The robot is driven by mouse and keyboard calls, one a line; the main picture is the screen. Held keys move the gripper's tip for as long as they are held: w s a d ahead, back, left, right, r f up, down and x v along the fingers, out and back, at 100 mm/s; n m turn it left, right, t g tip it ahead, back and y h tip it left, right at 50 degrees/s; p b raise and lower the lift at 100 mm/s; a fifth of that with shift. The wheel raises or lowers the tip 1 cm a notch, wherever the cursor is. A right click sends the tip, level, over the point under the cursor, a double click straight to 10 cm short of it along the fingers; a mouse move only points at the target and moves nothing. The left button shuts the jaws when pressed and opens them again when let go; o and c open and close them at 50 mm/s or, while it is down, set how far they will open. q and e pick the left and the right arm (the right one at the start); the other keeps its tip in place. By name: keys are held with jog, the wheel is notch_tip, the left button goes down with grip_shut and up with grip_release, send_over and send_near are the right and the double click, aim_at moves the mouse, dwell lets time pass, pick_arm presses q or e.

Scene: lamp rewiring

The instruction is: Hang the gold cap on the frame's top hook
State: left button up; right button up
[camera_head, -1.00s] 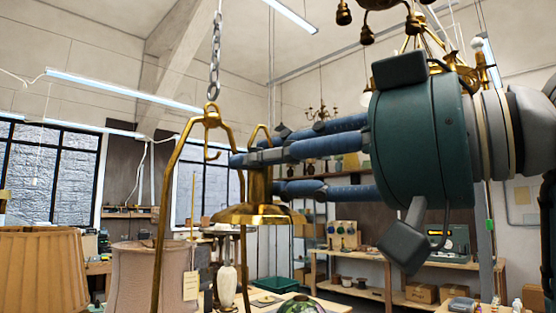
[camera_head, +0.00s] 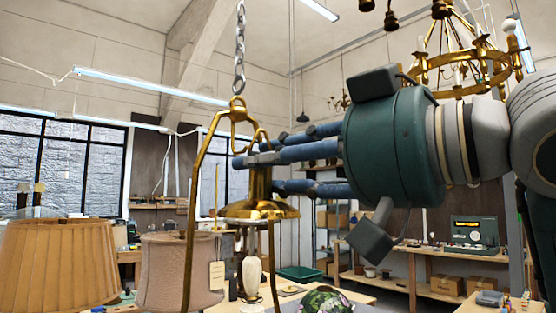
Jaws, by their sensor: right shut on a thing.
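The gold cap (camera_head: 260,207) is a flared brass piece with a narrow neck and a wire loop on top. My right gripper (camera_head: 262,172) reaches in from the right with blue fingers and is shut on the cap's neck, holding it upright in the air. The gold frame (camera_head: 192,205) hangs from a chain (camera_head: 239,60), with two legs spreading downward. Its top hook (camera_head: 240,140) sits under the frame's crown. The cap's loop overlaps the hook in the picture; I cannot tell whether they touch or are engaged. My left gripper is out of view.
A pleated lampshade (camera_head: 58,268) and a pinkish lampshade (camera_head: 178,275) stand at lower left. A coloured glass shade (camera_head: 326,301) lies on the table below. A brass chandelier (camera_head: 465,65) hangs at upper right. Shelves with boxes stand behind.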

jog(key=shift+x, duration=1.1)
jog(key=shift+w+d+p+x, duration=0.15)
jog(key=shift+p+x, duration=0.2)
jog(key=shift+x, duration=0.4)
jog(key=shift+w+d+p+x, duration=0.1)
jog(key=shift+p+x, duration=0.25)
jog(key=shift+x, duration=0.4)
jog(key=shift+s+d+f, duration=0.1)
jog(key=shift+s, duration=0.05)
jog(key=shift+f+b, duration=0.45)
jog(key=shift+f, duration=0.2)
jog(key=o, duration=1.3)
